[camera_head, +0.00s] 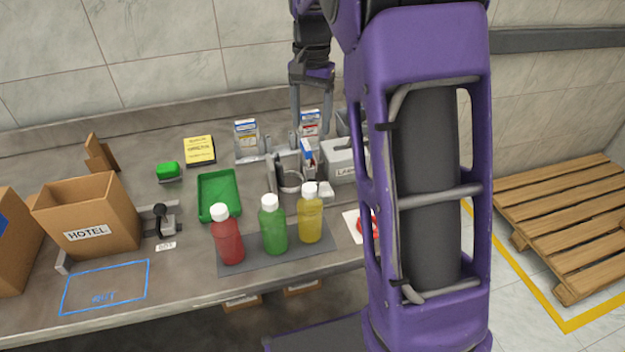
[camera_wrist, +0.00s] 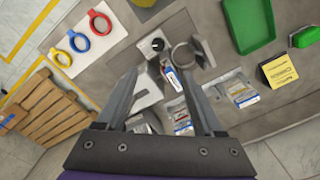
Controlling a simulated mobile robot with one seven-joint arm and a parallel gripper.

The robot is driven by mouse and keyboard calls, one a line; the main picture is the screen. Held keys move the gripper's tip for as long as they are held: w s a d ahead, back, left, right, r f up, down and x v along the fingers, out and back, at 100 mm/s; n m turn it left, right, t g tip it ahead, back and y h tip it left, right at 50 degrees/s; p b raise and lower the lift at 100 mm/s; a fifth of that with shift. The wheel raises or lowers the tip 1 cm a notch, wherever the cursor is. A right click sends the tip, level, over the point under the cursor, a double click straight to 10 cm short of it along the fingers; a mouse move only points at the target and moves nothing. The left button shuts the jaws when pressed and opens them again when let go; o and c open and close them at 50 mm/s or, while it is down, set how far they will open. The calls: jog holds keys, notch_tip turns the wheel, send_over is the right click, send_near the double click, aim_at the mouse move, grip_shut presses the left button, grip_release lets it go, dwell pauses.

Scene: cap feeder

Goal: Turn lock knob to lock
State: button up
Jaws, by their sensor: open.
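A small round black knob with a white mark (camera_wrist: 157,44) sits on a pale block in the wrist view, beside a grey ring holder (camera_wrist: 183,55). I take it to be the lock knob. In the head view the ring holder (camera_head: 291,182) stands behind the bottles, and the knob's face cannot be made out there. My gripper (camera_wrist: 158,72) is open and empty, pointing down above the feeder, with the knob just beyond its fingertips in the wrist view. In the head view my gripper (camera_head: 310,105) hangs over the back of the bench, partly behind my arm.
Small upright cartons (camera_head: 246,133) stand near the gripper, one (camera_head: 307,158) by the ring. A grey labelled bin (camera_head: 345,165) is close by. Red (camera_head: 228,238), green (camera_head: 273,230) and yellow (camera_head: 310,218) bottles stand in front. A green tray (camera_head: 218,196) lies left.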

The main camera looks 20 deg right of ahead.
jog(key=m, duration=0.1)
jog(key=b, duration=0.2)
send_near(312, 179)
jog(key=f, duration=0.3)
jog(key=s+f, duration=0.1)
jog(key=f, duration=0.5)
jog(key=shift+s+a, duration=0.2)
jog(key=shift+r, duration=0.1)
grip_shut()
